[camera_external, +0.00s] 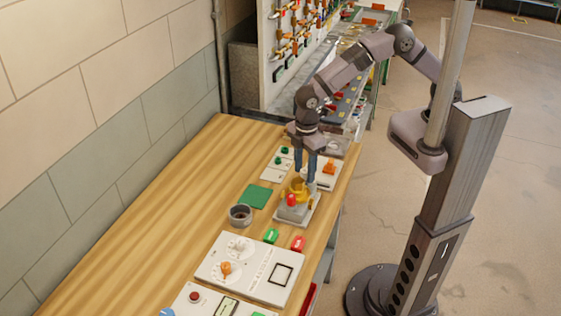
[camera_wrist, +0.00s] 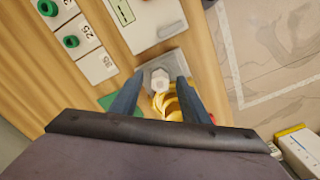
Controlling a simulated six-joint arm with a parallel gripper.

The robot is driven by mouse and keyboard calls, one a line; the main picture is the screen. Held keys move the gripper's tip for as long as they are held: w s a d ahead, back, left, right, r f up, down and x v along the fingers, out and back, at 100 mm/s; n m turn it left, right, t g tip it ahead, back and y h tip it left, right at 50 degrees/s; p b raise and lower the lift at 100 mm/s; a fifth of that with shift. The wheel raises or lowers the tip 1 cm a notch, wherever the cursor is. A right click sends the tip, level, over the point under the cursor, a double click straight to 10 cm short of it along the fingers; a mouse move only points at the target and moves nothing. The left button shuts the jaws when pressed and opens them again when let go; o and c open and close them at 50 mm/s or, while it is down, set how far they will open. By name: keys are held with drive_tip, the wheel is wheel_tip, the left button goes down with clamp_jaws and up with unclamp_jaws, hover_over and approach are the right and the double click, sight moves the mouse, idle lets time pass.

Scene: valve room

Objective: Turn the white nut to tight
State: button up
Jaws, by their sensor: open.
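The white nut (camera_wrist: 160,78) is a small hexagonal piece on a grey plate (camera_wrist: 176,62) in the wrist view. It shows between and slightly beyond my gripper's two blue fingertips. My gripper (camera_wrist: 155,84) is open, with gaps on both sides of the nut; I cannot tell if the tips are down at its height. A yellow part (camera_wrist: 168,104) lies just below the nut in the picture, between the fingers. In the external view my gripper (camera_external: 305,172) points down over the yellow part (camera_external: 297,188). The nut cannot be made out there.
A red knob (camera_external: 291,200) stands close in front of the yellow part. A dark-rimmed cup (camera_external: 240,215), a green square (camera_external: 257,195), a green block (camera_external: 271,236) and a red block (camera_external: 297,243) are nearby. A white dial panel (camera_external: 215,268) lies nearer. The left tabletop is clear.

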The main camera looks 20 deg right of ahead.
sight(304, 169)
drive_tip(key=n, duration=0.4)
drive_tip(key=r+b, duration=0.1)
drive_tip(key=r, duration=0.1)
drive_tip(key=r+b, duration=0.1)
drive_tip(key=r, duration=0.2)
drive_tip(key=r+b, duration=0.1)
drive_tip(key=r, duration=0.1)
drive_tip(key=shift+w+d+r, duration=0.1)
drive_tip(key=shift+w+r, duration=0.05)
drive_tip(key=shift+w, duration=0.15)
drive_tip(key=w+d+f+m+b, duration=0.35)
drive_tip(key=w+d+m, duration=0.25)
drive_tip(key=w+d, duration=0.6)
drive_tip(key=w+d+f+m+b, duration=0.1)
drive_tip(key=w+d+f+m, duration=0.1)
drive_tip(key=w+d, duration=0.3)
drive_tip(key=w+d+f+m+b, duration=0.2)
drive_tip(key=w+d+m, duration=0.2)
drive_tip(key=d, duration=0.4)
drive_tip(key=shift+w+f, duration=0.35)
drive_tip(key=shift+w, duration=0.2)
